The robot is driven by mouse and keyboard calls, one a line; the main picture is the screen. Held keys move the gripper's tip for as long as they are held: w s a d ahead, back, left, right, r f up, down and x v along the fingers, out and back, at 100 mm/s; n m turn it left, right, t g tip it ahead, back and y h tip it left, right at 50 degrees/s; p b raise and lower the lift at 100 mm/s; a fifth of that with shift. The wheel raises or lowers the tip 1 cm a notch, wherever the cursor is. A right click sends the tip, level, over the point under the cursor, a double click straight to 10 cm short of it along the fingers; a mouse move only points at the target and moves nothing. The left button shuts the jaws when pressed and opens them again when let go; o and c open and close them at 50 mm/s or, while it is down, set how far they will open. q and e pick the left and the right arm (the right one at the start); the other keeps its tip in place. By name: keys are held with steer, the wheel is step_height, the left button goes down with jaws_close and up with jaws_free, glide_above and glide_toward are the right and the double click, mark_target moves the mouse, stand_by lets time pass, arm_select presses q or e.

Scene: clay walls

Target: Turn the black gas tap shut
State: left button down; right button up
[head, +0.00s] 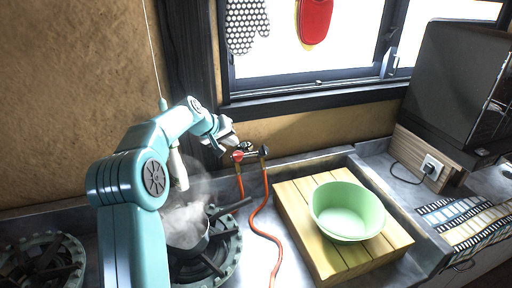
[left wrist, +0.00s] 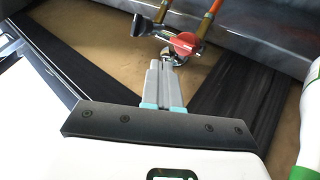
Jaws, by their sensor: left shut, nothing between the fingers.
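A gas pipe fitting (head: 251,154) stands out from the clay wall below the window, with a red tap handle (head: 238,156) at its left. A small black piece, which looks like the black tap (head: 264,152), is at its right end. In the left wrist view, the black tap (left wrist: 140,25) is left of the red handle (left wrist: 186,43). My left gripper (head: 230,143) is shut and empty, just left of the fitting. In the left wrist view its fingertips (left wrist: 168,62) are close to a chrome part; contact is unclear. My right gripper is out of view.
Orange hoses (head: 264,205) run down from the taps. A steaming pot (head: 187,228) stands on a burner (head: 222,258) under my left arm. A green bowl (head: 346,211) sits on a wooden board (head: 300,225) at right. A socket (head: 431,166) is further right.

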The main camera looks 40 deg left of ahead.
mark_target(261, 149)
arm_select(q)
steer(key=p+x, duration=0.2)
steer(key=x, duration=0.5)
steer(key=shift+d, duration=0.1)
steer(key=w+d+p, duration=0.2)
steer(key=w, duration=0.1)
steer(key=shift+w+f, duration=0.1)
steer(key=shift+f, duration=0.05)
steer(key=shift+w+f, duration=0.1)
steer(key=shift+w, duration=0.15)
steer(key=shift+w+d+f, duration=0.1)
steer(key=shift+w+f, duration=0.05)
steer(key=shift+w, duration=0.1)
steer(key=shift+s, duration=0.1)
